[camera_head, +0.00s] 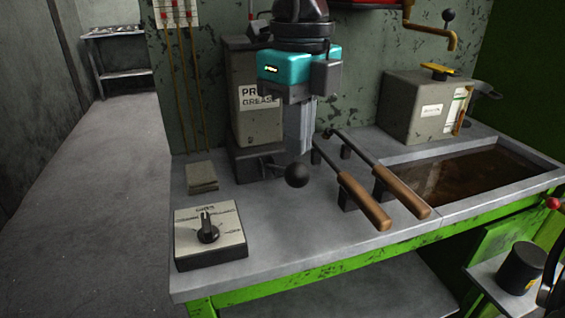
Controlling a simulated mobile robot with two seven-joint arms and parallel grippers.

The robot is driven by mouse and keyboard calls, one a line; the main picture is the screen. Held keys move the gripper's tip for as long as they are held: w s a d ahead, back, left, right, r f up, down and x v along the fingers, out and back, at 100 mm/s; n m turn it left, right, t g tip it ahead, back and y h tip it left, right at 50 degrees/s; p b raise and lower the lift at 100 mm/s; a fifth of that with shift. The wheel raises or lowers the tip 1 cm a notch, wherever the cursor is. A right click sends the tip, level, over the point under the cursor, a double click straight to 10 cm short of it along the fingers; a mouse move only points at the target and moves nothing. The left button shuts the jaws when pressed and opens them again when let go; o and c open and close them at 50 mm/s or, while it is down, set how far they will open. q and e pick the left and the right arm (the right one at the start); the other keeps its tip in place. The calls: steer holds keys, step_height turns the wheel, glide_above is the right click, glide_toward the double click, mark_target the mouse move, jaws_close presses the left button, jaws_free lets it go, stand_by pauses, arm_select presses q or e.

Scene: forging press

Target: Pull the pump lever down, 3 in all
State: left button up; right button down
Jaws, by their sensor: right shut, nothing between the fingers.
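The grease pump (257,125) is a grey-green box against the wall, with a white label that partly reads "GREASE". Its lever has a black ball knob (297,175) and sticks out low at the front of the pump, close to bench height. My right gripper (306,150), teal and black, comes down from the top of the view. Its fingers are shut and empty, pointing down a little above and behind the ball in the picture. I cannot tell how far apart they are in depth. The gripper hides part of the pump's right side. My left gripper is not in view.
Two wooden-handled tools (364,201) rest on the bench right of the knob. A rotary switch box (209,235) sits at the front left. A liquid-filled trough (470,172) and a grey box (425,105) are at the right. The bench front middle is clear.

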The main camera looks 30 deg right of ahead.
mark_target(302, 177)
steer(key=shift+f, duration=0.1)
steer(key=f+b, duration=0.3)
steer(key=s+f+b, duration=0.1)
steer(key=f+b, duration=0.2)
steer(key=shift+s+a+f, duration=0.15)
steer(key=shift+f, duration=0.05)
steer(key=shift+s+f+b, duration=0.15)
steer(key=shift+f+b, duration=0.5)
steer(key=shift+b, duration=0.15)
steer(key=shift+f, duration=0.15)
steer(key=f+b, duration=0.2)
steer(key=shift+s+f+b, duration=0.2)
steer(key=shift+f+b, duration=0.1)
steer(key=shift+b, duration=0.05)
steer(key=shift+r, duration=0.2)
steer(key=r+p, duration=0.3)
steer(key=w+r+p, duration=0.1)
steer(key=r+p, duration=0.2)
steer(key=r, duration=0.1)
steer(key=w+r+p, duration=0.1)
steer(key=r+p, duration=0.2)
steer(key=shift+r, duration=0.25)
